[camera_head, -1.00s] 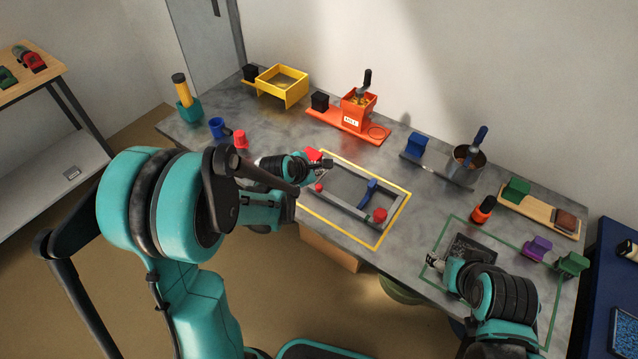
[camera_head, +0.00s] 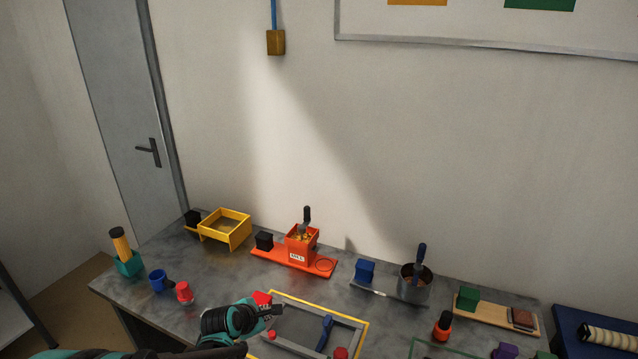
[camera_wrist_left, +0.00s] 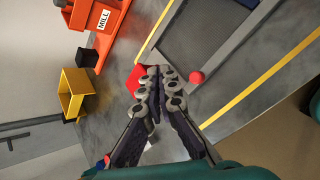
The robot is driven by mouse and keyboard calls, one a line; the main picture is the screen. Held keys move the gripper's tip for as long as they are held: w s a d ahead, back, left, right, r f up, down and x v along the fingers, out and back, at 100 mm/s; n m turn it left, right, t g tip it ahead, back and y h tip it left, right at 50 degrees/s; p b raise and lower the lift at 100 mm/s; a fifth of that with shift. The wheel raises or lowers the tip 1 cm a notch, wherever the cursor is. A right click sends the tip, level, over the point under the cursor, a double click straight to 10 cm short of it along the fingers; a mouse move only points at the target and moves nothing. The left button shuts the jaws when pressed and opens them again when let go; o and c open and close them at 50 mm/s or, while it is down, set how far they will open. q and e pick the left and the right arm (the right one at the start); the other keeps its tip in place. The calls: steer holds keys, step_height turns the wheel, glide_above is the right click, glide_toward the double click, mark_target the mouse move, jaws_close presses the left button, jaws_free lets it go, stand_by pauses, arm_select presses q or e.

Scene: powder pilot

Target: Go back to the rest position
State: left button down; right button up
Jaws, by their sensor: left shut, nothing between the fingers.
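My left gripper (camera_head: 276,310) is shut and empty near the left side of the grey frame (camera_head: 352,330) inside the yellow outline. In the left wrist view its fingers (camera_wrist_left: 158,75) are together above the table. A red block (camera_head: 262,298) lies just beyond the fingers, partly hidden by them in the left wrist view (camera_wrist_left: 135,76). A small red knob (camera_wrist_left: 196,77) on the frame is to their right there. A blue-handled tool (camera_head: 325,332) lies in the frame. My right gripper is out of the head view.
On the grey table (camera_head: 180,245) stand an orange mill (camera_head: 301,245), a yellow box (camera_head: 226,230), a metal pot (camera_head: 414,284), a blue cup (camera_head: 158,281), a red piece (camera_head: 184,293) and an orange bottle (camera_head: 443,326). The wall rises behind.

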arm_select(q)
steer(key=s+r+m+g+y, duration=0.1)
steer(key=s+r+m, duration=0.3)
steer(key=s+m, duration=0.7)
steer(key=s+r+m+y, duration=0.1)
steer(key=s+r+m, duration=0.3)
steer(key=s+m, duration=0.8)
steer(key=shift+s+g, duration=0.4)
steer(key=shift+s, duration=0.4)
steer(key=shift+r, duration=0.1)
